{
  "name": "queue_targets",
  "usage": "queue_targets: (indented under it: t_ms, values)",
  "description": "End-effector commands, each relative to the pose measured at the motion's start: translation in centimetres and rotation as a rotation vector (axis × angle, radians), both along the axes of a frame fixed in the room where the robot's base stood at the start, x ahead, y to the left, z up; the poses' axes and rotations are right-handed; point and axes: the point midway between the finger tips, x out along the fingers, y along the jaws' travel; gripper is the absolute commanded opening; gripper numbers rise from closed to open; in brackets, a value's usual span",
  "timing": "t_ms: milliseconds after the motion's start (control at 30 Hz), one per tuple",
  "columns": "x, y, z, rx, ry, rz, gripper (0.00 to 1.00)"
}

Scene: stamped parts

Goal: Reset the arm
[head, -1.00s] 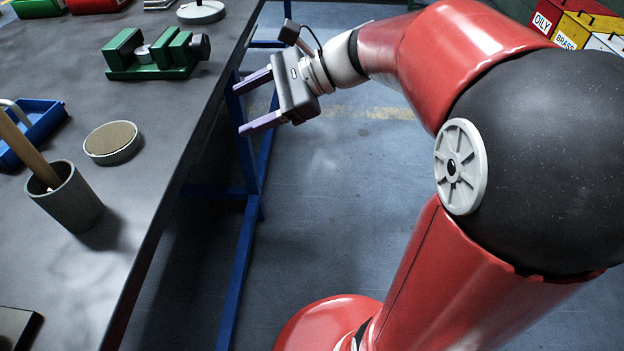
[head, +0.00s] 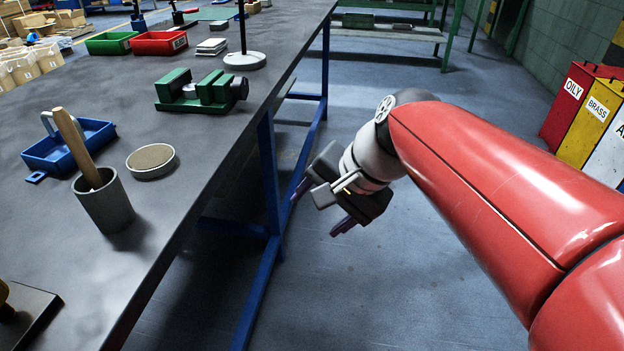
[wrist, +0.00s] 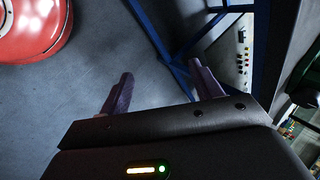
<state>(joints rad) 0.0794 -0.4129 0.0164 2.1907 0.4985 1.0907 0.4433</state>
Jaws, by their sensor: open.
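My gripper (head: 320,208) hangs over the floor beside the bench in the head view, to the right of the bench's blue leg. Its purple fingers point down and stand apart. In the wrist view my gripper (wrist: 160,92) shows two separate fingers with only the bare floor between them. It is open and empty, and touches nothing that I can see.
The dark bench (head: 190,150) holds a green vise (head: 205,92), a grey cup (head: 104,202) with a wooden handle, a round dish (head: 152,160) and a blue tray (head: 68,147). Labelled bins (head: 590,115) stand at right. The floor (head: 400,290) is clear.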

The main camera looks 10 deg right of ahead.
Motion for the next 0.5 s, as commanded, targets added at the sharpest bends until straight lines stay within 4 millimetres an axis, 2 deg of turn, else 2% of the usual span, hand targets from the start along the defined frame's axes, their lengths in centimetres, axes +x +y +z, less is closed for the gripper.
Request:
queue_targets:
  t_ms: [400, 500]
  values:
    - [-0.05, -0.03, 0.01, -0.003, -0.002, 0.002, 0.64]
    - [-1.01, -0.57, -0.36, -0.06, -0.033, 0.043, 0.64]
